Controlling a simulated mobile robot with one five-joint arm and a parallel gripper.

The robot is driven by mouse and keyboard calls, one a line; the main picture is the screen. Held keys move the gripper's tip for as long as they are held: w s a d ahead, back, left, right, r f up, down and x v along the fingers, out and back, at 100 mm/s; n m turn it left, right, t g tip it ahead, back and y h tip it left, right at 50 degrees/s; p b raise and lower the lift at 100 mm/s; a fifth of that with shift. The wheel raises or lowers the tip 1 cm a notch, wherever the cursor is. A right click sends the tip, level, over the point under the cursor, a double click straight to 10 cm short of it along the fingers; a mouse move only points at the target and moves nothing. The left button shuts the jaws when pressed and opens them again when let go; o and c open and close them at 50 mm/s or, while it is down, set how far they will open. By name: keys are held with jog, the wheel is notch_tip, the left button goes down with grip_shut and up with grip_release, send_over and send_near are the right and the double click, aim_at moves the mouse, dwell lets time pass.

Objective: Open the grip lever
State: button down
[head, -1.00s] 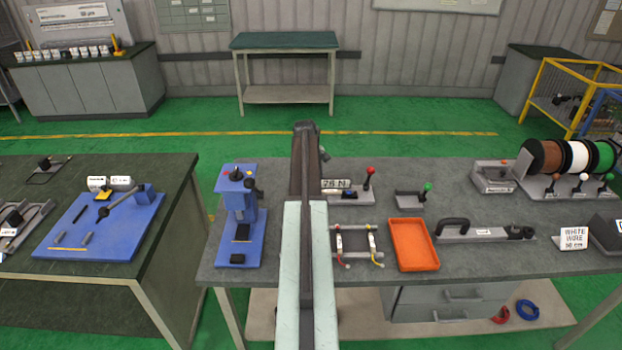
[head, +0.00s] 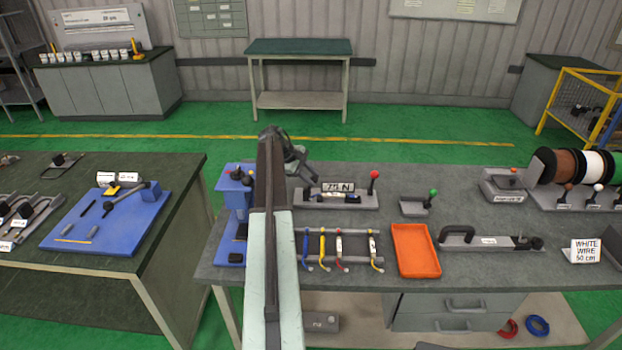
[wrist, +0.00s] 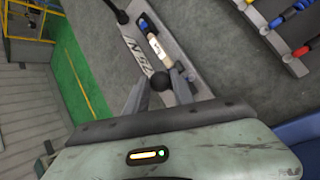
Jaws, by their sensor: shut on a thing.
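The grey test fixture (head: 357,201) marked "75 N" lies on the bench, with a red-balled lever (head: 373,175) at its right end. It also crosses the wrist view (wrist: 175,50). A black ball knob (wrist: 160,82) at its near end there appears to be the grip lever. My gripper (wrist: 158,88) is shut on this knob, one finger on each side. A short piece with a blue end (wrist: 144,26) lies in the fixture. In the head view my gripper (head: 301,168) is at the fixture's left end, where my arm and gripper hide the knob.
A rack of coloured wires (head: 338,248) stands in front of the fixture, with an orange tray (head: 415,250) to its right. A blue press (head: 236,200) stands close left of my arm. A green-knobbed device (head: 418,206) is farther right.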

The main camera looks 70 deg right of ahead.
jog(key=shift+w+f, duration=0.1)
jog(key=c, duration=1.1)
grip_release()
jog(key=shift+s, duration=0.2)
